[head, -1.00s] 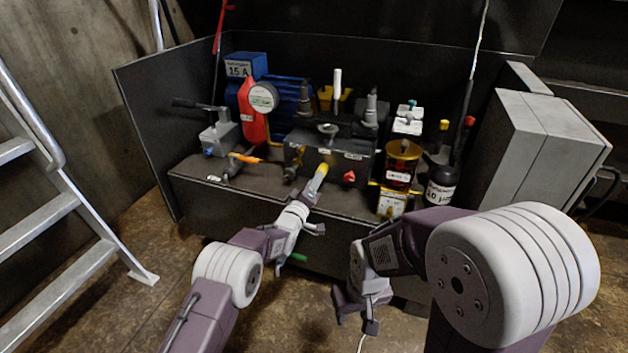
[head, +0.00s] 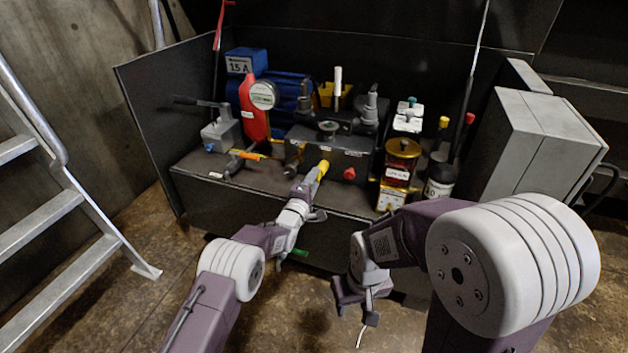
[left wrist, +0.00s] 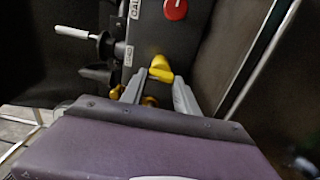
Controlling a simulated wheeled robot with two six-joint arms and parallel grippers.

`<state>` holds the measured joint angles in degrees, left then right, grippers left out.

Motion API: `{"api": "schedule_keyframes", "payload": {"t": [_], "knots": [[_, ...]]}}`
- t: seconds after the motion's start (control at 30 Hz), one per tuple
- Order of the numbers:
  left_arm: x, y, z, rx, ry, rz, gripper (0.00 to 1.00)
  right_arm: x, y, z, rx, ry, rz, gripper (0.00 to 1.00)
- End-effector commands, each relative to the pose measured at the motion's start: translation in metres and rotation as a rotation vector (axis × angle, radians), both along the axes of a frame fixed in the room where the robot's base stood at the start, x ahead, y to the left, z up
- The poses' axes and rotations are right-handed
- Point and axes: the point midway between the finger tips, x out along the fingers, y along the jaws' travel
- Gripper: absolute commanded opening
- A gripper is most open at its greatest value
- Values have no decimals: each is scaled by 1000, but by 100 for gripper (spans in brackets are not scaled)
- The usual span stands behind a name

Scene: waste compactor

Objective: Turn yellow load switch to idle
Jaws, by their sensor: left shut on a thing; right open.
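The yellow load switch (head: 322,167) sticks out from the front of a dark valve block (head: 330,152). In the left wrist view its yellow handle (left wrist: 161,69) shows at the tips of my left gripper's grey fingers. My left gripper (head: 317,178) is shut on the handle, with the handle's far end showing past the fingers. The fingers hide part of the switch, and I cannot read its position marks. My right gripper (head: 362,297) is open and empty, low in front of the bench and pointing down.
A red knob (head: 349,174) sits just right of the switch and also shows in the left wrist view (left wrist: 175,9). An amber jar (head: 400,160) and a dark bottle (head: 440,181) stand farther right. A lever pump (head: 221,133) is at left.

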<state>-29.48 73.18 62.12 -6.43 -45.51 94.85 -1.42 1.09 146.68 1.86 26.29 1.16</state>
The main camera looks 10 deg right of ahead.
Motion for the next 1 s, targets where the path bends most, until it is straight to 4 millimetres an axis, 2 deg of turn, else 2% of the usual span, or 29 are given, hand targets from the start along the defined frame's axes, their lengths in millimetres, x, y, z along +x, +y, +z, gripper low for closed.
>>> {"api": "schedule_keyframes", "payload": {"t": [0.43,0.47,0.53,0.83,1.0], "knots": [[0,1,-1,-9,8,1,0,0,0,0,0,0,0,41],[0,1,-1,-9,8,1,39,0,0,0,0,0,0,41],[0,1,-1,-9,8,1,58,0,0,0,0,0,0,41],[0,0,0,-8,6,1,58,0,0,1,0,0,0,41],[-8,6,3,-7,8,1,58,0,0,11,0,0,0,41]]}}
